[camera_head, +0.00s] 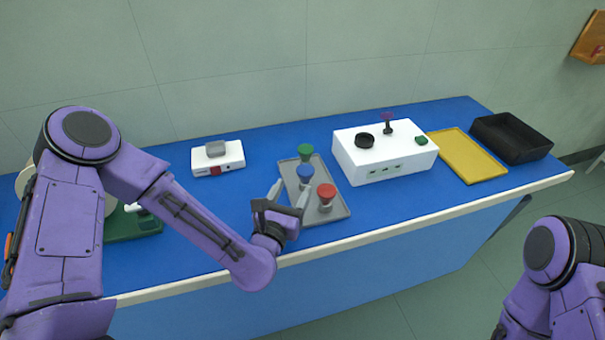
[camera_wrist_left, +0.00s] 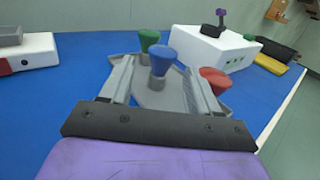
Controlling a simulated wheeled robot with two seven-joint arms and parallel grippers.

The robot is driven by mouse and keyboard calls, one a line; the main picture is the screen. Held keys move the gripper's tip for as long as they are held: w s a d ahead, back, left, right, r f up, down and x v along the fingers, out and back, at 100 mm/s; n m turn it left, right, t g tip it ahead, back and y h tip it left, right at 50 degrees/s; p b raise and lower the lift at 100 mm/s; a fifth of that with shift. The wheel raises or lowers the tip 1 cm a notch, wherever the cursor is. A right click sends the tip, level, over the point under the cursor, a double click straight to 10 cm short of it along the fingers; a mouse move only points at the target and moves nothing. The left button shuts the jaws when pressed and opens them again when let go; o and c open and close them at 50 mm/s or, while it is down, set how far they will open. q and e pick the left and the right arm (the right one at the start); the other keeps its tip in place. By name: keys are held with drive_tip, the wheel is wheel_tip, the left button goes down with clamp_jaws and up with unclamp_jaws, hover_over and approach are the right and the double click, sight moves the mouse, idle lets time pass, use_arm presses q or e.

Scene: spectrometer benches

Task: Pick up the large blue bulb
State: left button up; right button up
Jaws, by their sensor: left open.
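The large blue bulb (camera_head: 305,172) stands upright on a grey base in the grey tray (camera_head: 336,210), between a green bulb (camera_head: 305,151) behind it and a red bulb (camera_head: 326,191) in front. My left gripper (camera_head: 290,192) is open and empty, just left of the blue bulb. In the left wrist view the blue bulb (camera_wrist_left: 161,55) shows between and beyond the two fingers (camera_wrist_left: 158,88), and I see no contact. The green bulb (camera_wrist_left: 149,38) is behind it and the red bulb (camera_wrist_left: 215,80) is to the right, beyond the right finger. My right gripper is out of view.
A white box (camera_head: 382,153) with a black ring and a purple bulb stands right of the tray. A yellow tray (camera_head: 468,157) and a black bin (camera_head: 512,138) are further right. A small white device (camera_head: 217,158) stands at the left.

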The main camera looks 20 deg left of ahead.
sight(302, 176)
use_arm(q)
drive_tip(key=w+p, duration=0.1)
drive_tip(key=w, duration=0.2)
drive_tip(key=w+d+p, duration=0.1)
drive_tip(key=w, duration=0.1)
drive_tip(key=shift+w+p, duration=0.3)
drive_tip(key=shift+w, duration=0.3)
drive_tip(key=shift+a, duration=0.1)
drive_tip(key=c, duration=0.8)
